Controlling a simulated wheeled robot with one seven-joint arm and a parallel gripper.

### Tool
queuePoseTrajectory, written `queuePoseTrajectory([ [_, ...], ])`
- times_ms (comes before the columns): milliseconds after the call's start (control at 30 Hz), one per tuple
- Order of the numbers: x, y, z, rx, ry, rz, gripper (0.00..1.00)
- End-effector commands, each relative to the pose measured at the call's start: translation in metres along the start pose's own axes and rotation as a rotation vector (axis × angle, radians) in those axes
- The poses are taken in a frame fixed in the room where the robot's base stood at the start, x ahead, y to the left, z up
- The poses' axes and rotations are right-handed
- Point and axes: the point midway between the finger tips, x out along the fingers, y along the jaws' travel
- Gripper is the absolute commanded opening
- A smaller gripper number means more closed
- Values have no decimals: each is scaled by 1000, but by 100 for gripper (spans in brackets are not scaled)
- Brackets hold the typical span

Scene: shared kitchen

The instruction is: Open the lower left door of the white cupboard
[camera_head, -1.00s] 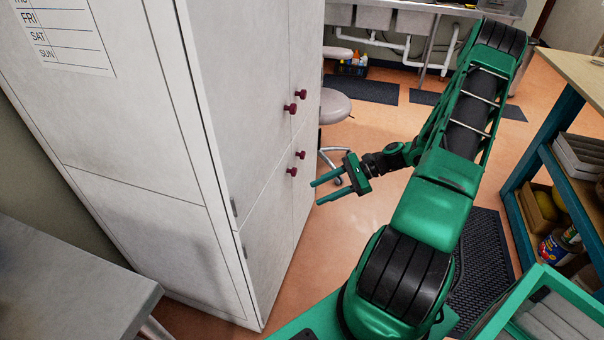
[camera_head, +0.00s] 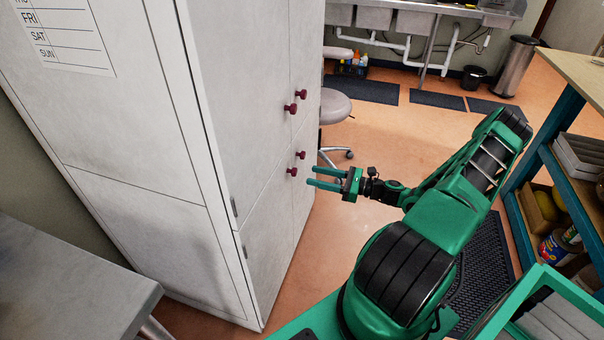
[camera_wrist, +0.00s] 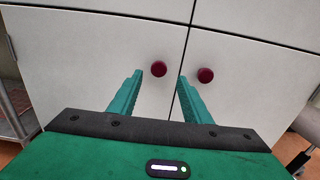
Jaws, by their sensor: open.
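The white cupboard (camera_head: 215,120) stands at the left in the head view, doors shut. Its lower left door (camera_head: 268,230) has a dark red round knob (camera_head: 292,171), the nearer of the lower pair. The wrist view shows this door (camera_wrist: 85,70) and its knob (camera_wrist: 158,69) face-on. My gripper (camera_head: 311,176) is open and empty, pointing at the knob from just right of it, with a small gap in the head view. In the wrist view the knob appears between the tips of my gripper (camera_wrist: 160,76), beyond them; contact is not visible.
The lower right door's knob (camera_wrist: 205,75) is close beside the right finger in the wrist view. A stool (camera_head: 335,108) stands beyond the cupboard. A grey table (camera_head: 60,285) is at the near left, a shelf unit (camera_head: 535,200) at right. Floor before the cupboard is clear.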

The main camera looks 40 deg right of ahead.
Motion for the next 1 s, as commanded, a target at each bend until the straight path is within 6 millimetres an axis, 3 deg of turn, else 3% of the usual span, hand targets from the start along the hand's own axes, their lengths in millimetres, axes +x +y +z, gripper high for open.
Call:
queuePoseTrajectory([
  [100, 23, 1, 0, 0, -1, 3, 44],
  [333, 52, 1, 0, 0, 0, 2, 44],
  [767, 62, 0, 0, 0, 1, 1, 44],
  [967, 62, 0, 0, -1, 1, 0, 1],
  [1000, 62, 0, 0, -1, 1, 0, 0],
])
